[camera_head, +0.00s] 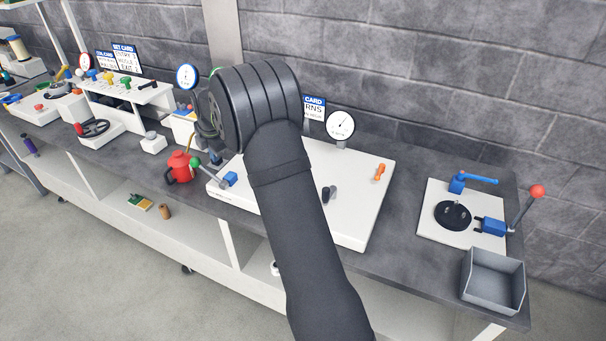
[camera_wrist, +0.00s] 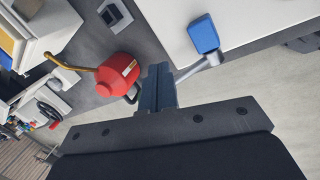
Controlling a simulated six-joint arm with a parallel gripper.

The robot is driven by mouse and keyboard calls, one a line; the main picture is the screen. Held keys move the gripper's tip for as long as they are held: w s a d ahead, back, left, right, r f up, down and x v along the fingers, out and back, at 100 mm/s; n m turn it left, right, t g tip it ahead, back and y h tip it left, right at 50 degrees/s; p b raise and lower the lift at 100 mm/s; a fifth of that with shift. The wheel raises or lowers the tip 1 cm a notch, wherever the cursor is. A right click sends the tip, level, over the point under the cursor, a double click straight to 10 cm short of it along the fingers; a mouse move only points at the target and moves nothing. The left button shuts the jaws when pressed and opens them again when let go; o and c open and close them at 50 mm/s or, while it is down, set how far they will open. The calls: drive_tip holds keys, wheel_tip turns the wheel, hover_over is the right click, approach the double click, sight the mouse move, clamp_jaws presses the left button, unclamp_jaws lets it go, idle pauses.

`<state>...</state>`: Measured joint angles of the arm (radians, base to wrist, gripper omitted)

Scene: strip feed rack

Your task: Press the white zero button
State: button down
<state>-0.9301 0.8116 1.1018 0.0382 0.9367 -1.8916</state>
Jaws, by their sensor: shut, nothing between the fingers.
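I cannot make out a button that is clearly the white zero button in either view. A small white box (camera_head: 153,145) stands on the bench left of the red oil can, but its marking is too small to read. A large white panel (camera_head: 350,225) lies on the bench, partly hidden behind my arm. My gripper (camera_wrist: 158,72) is shut and empty in the wrist view. It appears between the red oil can (camera_wrist: 118,73) and a blue lever clamp (camera_wrist: 203,34) on the panel's edge.
A gauge (camera_head: 341,125) stands behind the panel. At right are a white fixture plate (camera_head: 455,234), a red-knobbed lever (camera_head: 536,191) and a grey bin (camera_head: 493,279).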

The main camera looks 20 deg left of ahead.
idle(0.8)
drive_tip(key=d+r+n+t+h, duration=0.2)
drive_tip(key=d+n+t+h, duration=0.1)
drive_tip(key=d, duration=0.4)
drive_tip(key=d+r+n+t+h, duration=0.2)
drive_tip(key=d+r+n+t, duration=0.1)
drive_tip(key=d+n, duration=0.3)
drive_tip(key=shift+s+d+t+h, duration=0.3)
drive_tip(key=shift+d+t+h, duration=0.15)
drive_tip(key=shift+d, duration=0.3)
drive_tip(key=shift+f, duration=0.1)
drive_tip(key=shift+f, duration=4.4)
drive_tip(key=shift+f, duration=0.1)
drive_tip(key=shift+f, duration=0.3)
